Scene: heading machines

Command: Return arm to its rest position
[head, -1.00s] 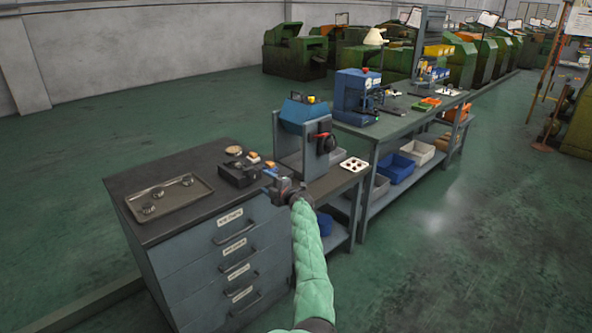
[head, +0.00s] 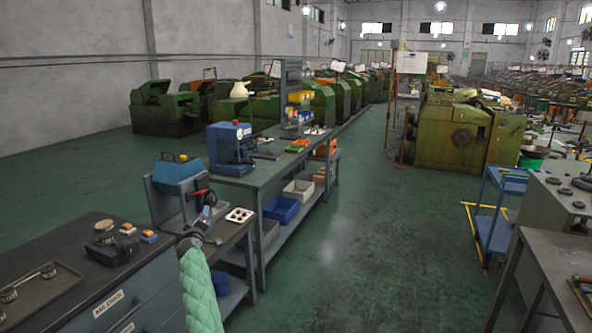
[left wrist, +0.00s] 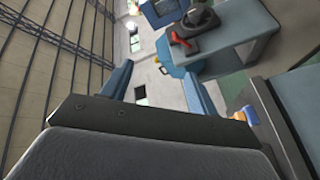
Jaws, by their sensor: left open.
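My left arm in its green padded sleeve (head: 200,292) rises from the bottom of the head view, left of centre. My left gripper (head: 191,238) is at its upper end, in front of the small bench with the blue-topped device (head: 178,178). In the left wrist view the two blue fingers of the gripper (left wrist: 160,80) stand apart, with nothing between them. The view there is strongly tilted. My right arm and gripper are not in view.
A dark-topped drawer cabinet (head: 60,242) with a metal tray (head: 38,292) stands at the left. A long bench (head: 262,172) with a blue press (head: 231,148) runs behind. A blue cart (head: 493,215) stands at the right. The green floor (head: 390,230) between is open.

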